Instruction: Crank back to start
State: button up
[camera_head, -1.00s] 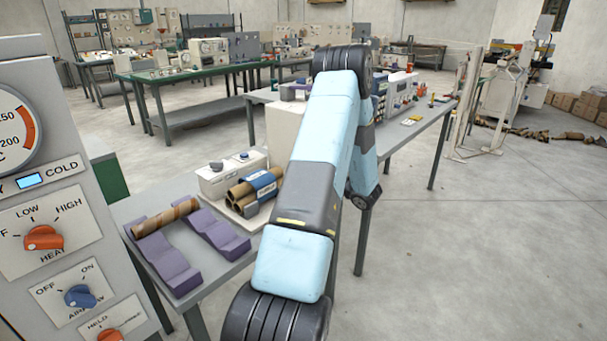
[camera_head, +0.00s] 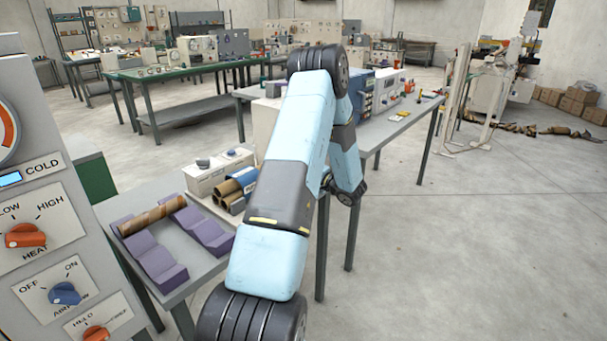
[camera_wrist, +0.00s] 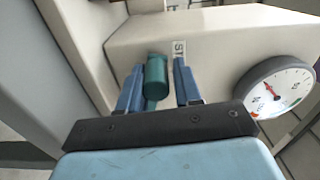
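In the wrist view a teal crank handle (camera_wrist: 156,74) with a rounded end stands between the two blue fingers of my gripper (camera_wrist: 158,78). The fingers are apart, with a narrow gap on each side of the handle, so the gripper looks open around it. A white label (camera_wrist: 179,49) with the letters "ST", its rest hidden, is on the pale machine housing (camera_wrist: 225,38) just behind. In the head view my arm hides the gripper and the crank.
A round dial gauge (camera_wrist: 277,88) sits right of my gripper. In the head view a grey control panel (camera_head: 50,190) stands close at left. A cardboard tube (camera_head: 152,216) rests on purple cradles (camera_head: 152,262). Open floor (camera_head: 480,250) lies to the right.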

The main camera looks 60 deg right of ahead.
jog(key=shift+o, duration=0.9)
jog(key=shift+w+a+f, duration=0.1)
jog(key=shift+w+a, duration=0.05)
jog(key=shift+w, duration=0.1)
jog(key=shift+s, duration=0.15)
jog(key=shift+s+f, duration=0.1)
jog(key=shift+s, duration=0.15)
jog(key=s+a, duration=0.2)
jog(key=s, duration=1.1)
jog(key=shift+s, duration=0.15)
